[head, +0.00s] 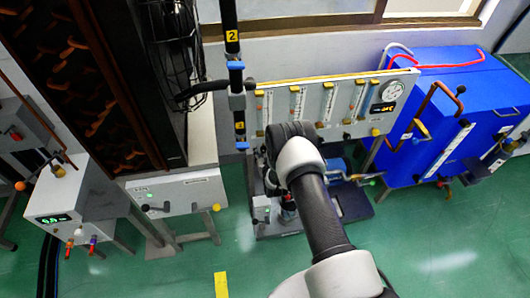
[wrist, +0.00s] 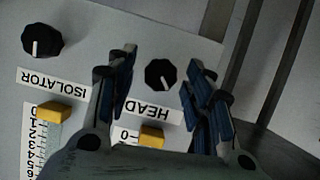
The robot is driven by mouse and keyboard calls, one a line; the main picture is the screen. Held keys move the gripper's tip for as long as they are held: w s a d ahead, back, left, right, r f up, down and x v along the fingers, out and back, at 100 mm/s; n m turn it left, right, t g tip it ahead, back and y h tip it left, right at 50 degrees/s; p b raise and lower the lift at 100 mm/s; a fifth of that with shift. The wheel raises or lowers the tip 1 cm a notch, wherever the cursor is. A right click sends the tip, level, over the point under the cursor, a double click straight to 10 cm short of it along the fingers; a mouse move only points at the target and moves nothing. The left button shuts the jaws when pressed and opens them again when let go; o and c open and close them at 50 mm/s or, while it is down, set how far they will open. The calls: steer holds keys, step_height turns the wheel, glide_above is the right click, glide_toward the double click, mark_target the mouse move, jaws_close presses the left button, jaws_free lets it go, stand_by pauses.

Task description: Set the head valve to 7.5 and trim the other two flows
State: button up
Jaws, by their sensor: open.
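In the wrist view the panel appears upside down. The black HEAD knob (wrist: 160,74), with a white pointer line, sits between the two blue-padded fingers of my gripper (wrist: 161,66). My gripper is open, with a visible gap on each side of the knob; I cannot tell how deep the fingers reach. The HEAD label (wrist: 148,108) and a yellow block (wrist: 152,137) on its scale show below. The ISOLATOR knob (wrist: 41,40) is to the left, with its scale (wrist: 45,145) partly visible. In the head view my arm covers the gripper and part of the flowmeter panel (head: 345,128).
A blue cabinet (head: 440,110) with pipes stands right of the panel. A vertical pipe (head: 234,75) with numbered yellow tags stands close on the left. A grey box (head: 178,192) and a box with a green display (head: 75,200) are farther left. Green floor is open in front.

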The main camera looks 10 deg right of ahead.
steer(key=shift+c, duration=0.3)
steer(key=c, duration=1)
steer(key=o, duration=1.1)
steer(key=shift+c, duration=0.2)
steer(key=shift+s, duration=0.1)
steer(key=v, duration=1.2)
steer(key=shift+a, duration=0.2)
